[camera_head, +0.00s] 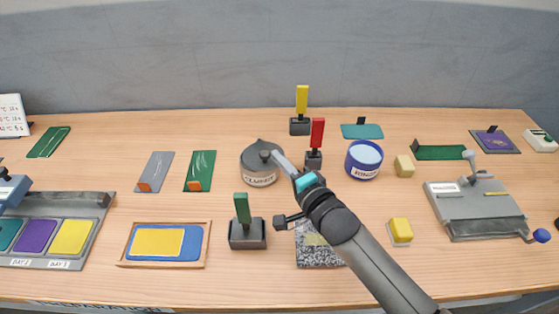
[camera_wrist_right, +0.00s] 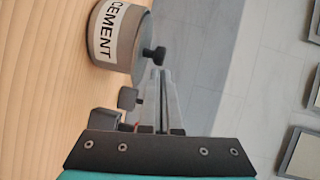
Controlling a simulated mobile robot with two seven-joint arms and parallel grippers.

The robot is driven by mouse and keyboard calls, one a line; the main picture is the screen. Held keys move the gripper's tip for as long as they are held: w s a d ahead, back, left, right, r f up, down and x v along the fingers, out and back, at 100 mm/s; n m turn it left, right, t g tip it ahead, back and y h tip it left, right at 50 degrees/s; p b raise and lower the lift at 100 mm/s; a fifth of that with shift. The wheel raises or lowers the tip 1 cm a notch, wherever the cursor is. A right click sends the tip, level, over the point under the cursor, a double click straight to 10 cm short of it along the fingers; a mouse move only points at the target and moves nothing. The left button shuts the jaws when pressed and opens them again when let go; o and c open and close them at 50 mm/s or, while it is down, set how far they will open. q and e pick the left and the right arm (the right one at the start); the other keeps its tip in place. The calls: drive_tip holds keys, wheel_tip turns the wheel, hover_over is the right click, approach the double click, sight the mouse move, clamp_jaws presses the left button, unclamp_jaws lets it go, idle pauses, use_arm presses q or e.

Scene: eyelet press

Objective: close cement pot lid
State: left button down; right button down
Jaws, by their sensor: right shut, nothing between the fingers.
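The cement pot (camera_head: 259,179) is a round grey pot with a white label, standing at the middle of the table. It also shows in the right wrist view (camera_wrist_right: 124,48). Its dark grey lid (camera_head: 260,146) lies over the top and appears seated, though the gripper hides part of the rim. A dark knob (camera_wrist_right: 153,53) stands out from the lid. My right gripper (camera_head: 276,157) is shut and empty, with its fingertips close by the knob. In the right wrist view the fingertips (camera_wrist_right: 158,74) are just short of the knob; contact is unclear. My left gripper is not in view.
A red-handled tool (camera_head: 317,133) stands close to the right of the pot, with a blue-rimmed pot (camera_head: 364,160) beyond it. A green-handled tool (camera_head: 242,210) stands in front. Green (camera_head: 199,171) and grey (camera_head: 155,172) boards lie to the left.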

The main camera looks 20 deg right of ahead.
drive_tip(key=shift+a, duration=0.15)
drive_tip(key=shift+a+r+p, duration=0.1)
drive_tip(key=shift+a+p, duration=0.75)
drive_tip(key=shift+p, duration=0.1)
drive_tip(key=shift+a, duration=0.4)
